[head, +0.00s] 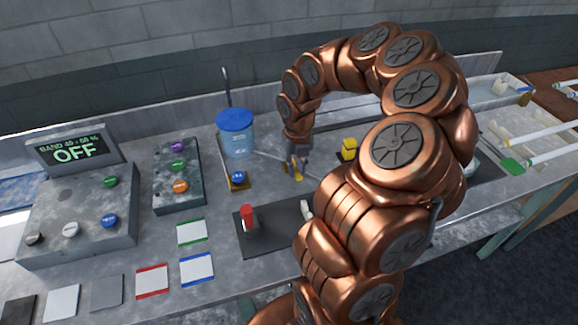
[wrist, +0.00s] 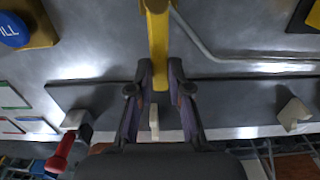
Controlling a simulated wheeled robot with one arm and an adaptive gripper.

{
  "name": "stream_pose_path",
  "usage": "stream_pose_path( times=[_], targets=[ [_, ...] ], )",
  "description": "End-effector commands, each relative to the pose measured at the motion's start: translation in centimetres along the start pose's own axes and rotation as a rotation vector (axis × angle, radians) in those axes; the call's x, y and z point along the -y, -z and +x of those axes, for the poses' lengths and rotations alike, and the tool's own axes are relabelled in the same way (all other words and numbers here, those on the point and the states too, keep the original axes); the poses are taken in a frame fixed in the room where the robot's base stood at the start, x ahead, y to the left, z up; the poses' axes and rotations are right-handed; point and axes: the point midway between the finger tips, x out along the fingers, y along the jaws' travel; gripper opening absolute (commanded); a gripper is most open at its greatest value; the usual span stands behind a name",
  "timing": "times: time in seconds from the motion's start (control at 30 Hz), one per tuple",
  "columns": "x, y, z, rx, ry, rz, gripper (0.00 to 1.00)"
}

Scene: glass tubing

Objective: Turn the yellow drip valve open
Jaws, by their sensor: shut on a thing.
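The yellow drip valve shows in the wrist view as a long yellow lever (wrist: 158,45) running down from the top edge, with its lower end between my fingertips. My gripper (wrist: 160,82) is shut on that lower end. In the head view my gripper (head: 297,172) points down to the right of the blue-lidded container, and only a small bit of yellow (head: 298,177) shows at its tips. The valve's body and pivot are hidden, so I cannot tell how far it is turned.
A container with a blue lid (head: 236,121) stands left of my gripper, a blue button (head: 238,177) in front. A red-topped part (head: 247,212) stands on the dark strip (head: 280,225). A yellow block (head: 349,148) is to the right. A thin pipe (wrist: 205,45) curves beside the lever.

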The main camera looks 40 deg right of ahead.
Motion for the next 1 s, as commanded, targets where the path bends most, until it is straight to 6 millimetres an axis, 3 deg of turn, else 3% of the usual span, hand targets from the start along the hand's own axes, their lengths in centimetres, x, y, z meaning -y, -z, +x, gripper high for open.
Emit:
stream_pose_path(
  times=[0.6,0.63,0.7,0.83,1.0],
  targets=[
    [0.66,0.25,0.16,-0.008,0.003,-0.035,0.0],
    [0.66,0.25,0.16,-0.008,0.003,-0.035,0.22],
    [0.67,0.23,0.14,-0.007,0.003,-0.035,0.29],
    [0.64,0.16,0.1,-0.004,0.002,-0.034,0.42],
    [0.62,0.11,0.06,-0.002,0.002,-0.033,0.44]
  ],
)
